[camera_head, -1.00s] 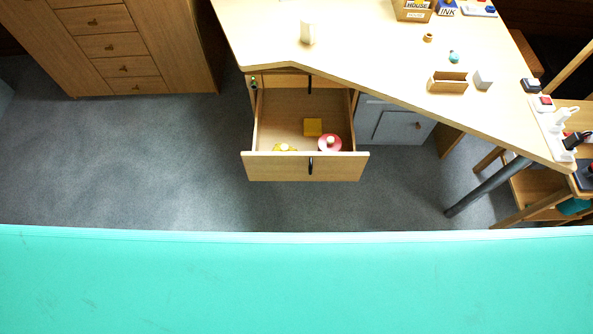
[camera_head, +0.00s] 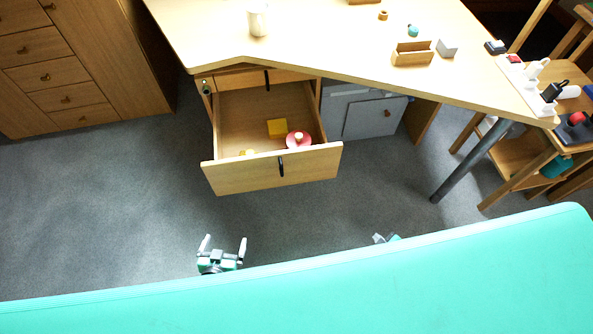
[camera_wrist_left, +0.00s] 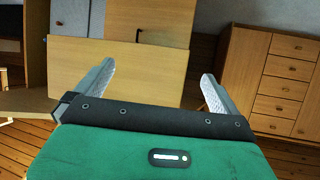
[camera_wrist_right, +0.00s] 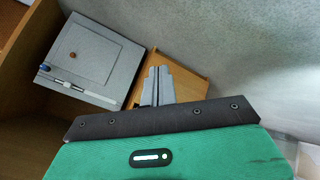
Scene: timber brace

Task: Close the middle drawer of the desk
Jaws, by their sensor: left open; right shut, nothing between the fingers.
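The middle drawer (camera_head: 235,176) of the wooden desk (camera_head: 330,50) is pulled well out in the head view. Its front has a dark vertical handle (camera_head: 281,166). Inside lie a yellow block (camera_head: 277,127), a pink round object (camera_head: 299,139) and another yellow item near the front. My left gripper (camera_head: 222,243) is open and empty, in front of and below the drawer front, apart from it. Wooden panels show beyond its fingers (camera_wrist_left: 157,85) in the left wrist view. My right gripper (camera_head: 384,238) is mostly hidden by my green body. The right wrist view shows its fingers (camera_wrist_right: 158,75) together and empty.
A wooden cabinet (camera_head: 60,70) stands at the left. A grey metal leg (camera_head: 468,163) supports the desk's right side, with a wooden stool or shelf (camera_head: 525,165) beyond. The floor before the drawer is clear.

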